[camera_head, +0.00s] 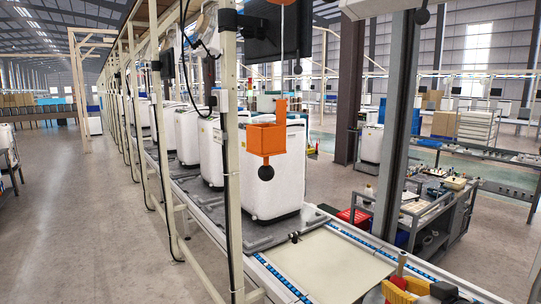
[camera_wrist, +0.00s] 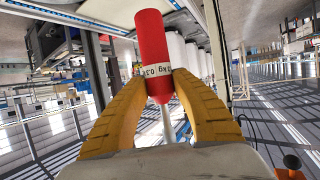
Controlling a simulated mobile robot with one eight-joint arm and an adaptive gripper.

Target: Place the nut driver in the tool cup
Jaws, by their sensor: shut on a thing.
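The nut driver (camera_wrist: 152,45) has a red handle with a white printed label and a pale metal shaft. In the wrist view the yellow fingers of my gripper (camera_wrist: 160,84) are shut on the lower handle, one on each side. The shaft points back toward my palm, and its end is hidden. In the head view my gripper (camera_head: 404,287) is at the bottom right, near the pale mat, with a bit of the red handle (camera_head: 398,282) showing. I cannot make out a tool cup for certain in either view.
A pale mat (camera_head: 325,262) on the conveyor bench is bare. White appliances (camera_head: 270,180) stand behind it. An orange box (camera_head: 267,138) with a black ball below hangs over the line. A grey cart (camera_head: 430,225) with small items is at the right. A cream post (camera_head: 231,150) stands left.

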